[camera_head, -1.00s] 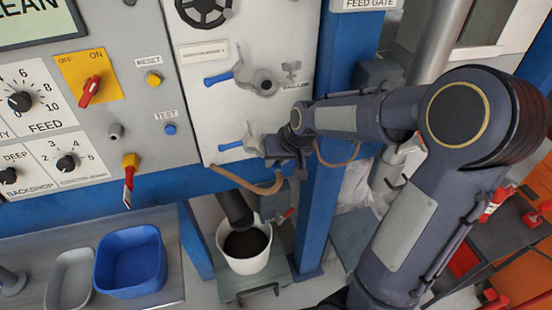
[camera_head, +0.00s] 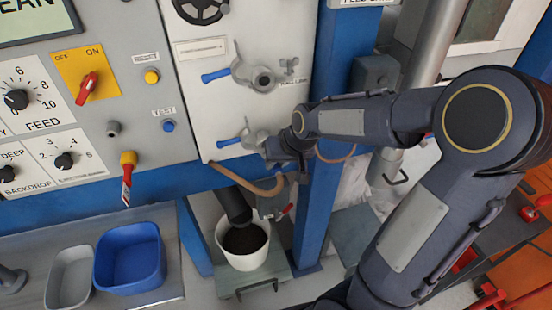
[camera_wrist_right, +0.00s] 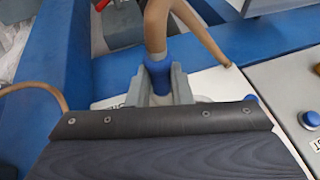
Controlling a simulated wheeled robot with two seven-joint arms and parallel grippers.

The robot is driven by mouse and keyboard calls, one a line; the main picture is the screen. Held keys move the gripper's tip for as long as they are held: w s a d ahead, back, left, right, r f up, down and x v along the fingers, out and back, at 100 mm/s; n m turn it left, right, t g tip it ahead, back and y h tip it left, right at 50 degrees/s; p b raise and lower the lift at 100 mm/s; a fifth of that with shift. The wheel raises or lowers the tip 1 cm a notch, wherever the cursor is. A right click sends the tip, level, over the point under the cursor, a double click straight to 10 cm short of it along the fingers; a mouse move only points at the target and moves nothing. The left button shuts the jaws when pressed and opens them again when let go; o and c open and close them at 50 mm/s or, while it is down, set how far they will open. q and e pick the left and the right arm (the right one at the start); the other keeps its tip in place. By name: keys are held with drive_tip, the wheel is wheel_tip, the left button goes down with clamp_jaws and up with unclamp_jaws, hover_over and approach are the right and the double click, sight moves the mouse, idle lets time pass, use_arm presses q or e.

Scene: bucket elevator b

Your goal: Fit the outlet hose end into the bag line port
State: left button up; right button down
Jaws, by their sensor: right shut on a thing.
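My right gripper (camera_head: 270,152) is in front of the white panel, beside the lower port (camera_head: 254,138) with its blue lever. In the right wrist view its fingers (camera_wrist_right: 160,88) are shut on the blue cuff of the outlet hose end (camera_wrist_right: 158,72). My left gripper is out of view.
A white bucket (camera_head: 226,245) of dark material stands below under a black spout (camera_head: 236,207). A blue post (camera_head: 328,120) stands right of the panel, close to my right arm. Blue (camera_head: 130,228) and grey (camera_head: 69,250) bins sit at lower left.

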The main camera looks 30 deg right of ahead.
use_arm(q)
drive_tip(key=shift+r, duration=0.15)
use_arm(e)
drive_tip(key=shift+s+a, duration=0.25)
drive_tip(key=shift+s, duration=0.65)
drive_tip(key=shift+s, duration=0.15)
use_arm(q)
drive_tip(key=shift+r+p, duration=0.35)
drive_tip(key=shift+p, duration=0.1)
use_arm(e)
drive_tip(key=shift+s+a, duration=0.25)
drive_tip(key=shift+s, duration=0.7)
drive_tip(key=shift+s+a, duration=0.25)
drive_tip(key=shift+s, duration=0.65)
